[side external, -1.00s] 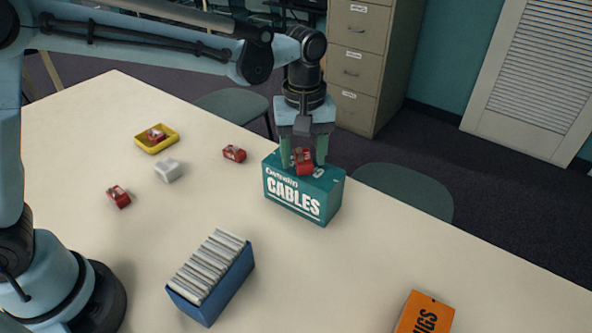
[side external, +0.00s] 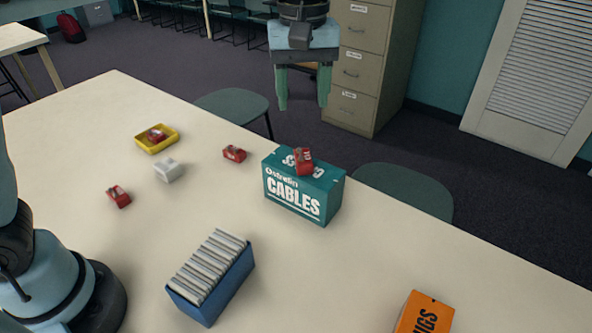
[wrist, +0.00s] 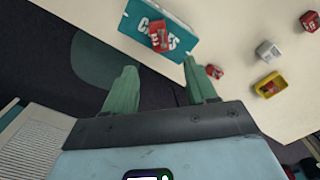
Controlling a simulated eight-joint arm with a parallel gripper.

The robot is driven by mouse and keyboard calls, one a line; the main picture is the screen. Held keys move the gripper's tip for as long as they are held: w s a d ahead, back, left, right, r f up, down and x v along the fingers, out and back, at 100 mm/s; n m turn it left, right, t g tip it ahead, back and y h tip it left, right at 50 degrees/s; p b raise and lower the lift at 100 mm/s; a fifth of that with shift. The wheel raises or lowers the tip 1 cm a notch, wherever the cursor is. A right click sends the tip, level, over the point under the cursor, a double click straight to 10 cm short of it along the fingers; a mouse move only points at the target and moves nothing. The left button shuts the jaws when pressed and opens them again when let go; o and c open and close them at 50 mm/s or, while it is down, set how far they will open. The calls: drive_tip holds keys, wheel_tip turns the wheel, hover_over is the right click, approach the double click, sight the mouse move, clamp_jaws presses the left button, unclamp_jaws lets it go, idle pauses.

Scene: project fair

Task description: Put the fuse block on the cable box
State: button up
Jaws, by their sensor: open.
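The teal cable box (side external: 296,197), marked CABLES, stands on the table. A small red block with a pale label, which looks like the fuse block (side external: 304,161), rests on the box's top. In the wrist view the box (wrist: 172,14) and the red block on it (wrist: 158,37) show beyond my fingers. My gripper (side external: 302,104) is open and empty, raised clear above the box and apart from the block. Its fingers also show spread in the wrist view (wrist: 160,75).
Other red blocks lie on the table (side external: 234,154), (side external: 119,197) and in a yellow tray (side external: 167,145). A white block (side external: 168,170) is near them. A blue holder of cards (side external: 222,287) and an orange box (side external: 425,315) stand nearer. Table around the cable box is mostly clear.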

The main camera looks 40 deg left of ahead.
drive_tip(key=s+a+f+m+t, duration=0.3)
drive_tip(key=s+a+f+m, duration=0.1)
drive_tip(key=s+a, duration=0.2)
drive_tip(key=s+a+f+m+t, duration=0.4)
drive_tip(key=s+a, duration=0.3)
drive_tip(key=shift+s+a+f+m, duration=0.15)
drive_tip(key=shift+a+f+m, duration=0.2)
drive_tip(key=shift+a+m, duration=0.05)
drive_tip(key=shift+o, duration=0.4)
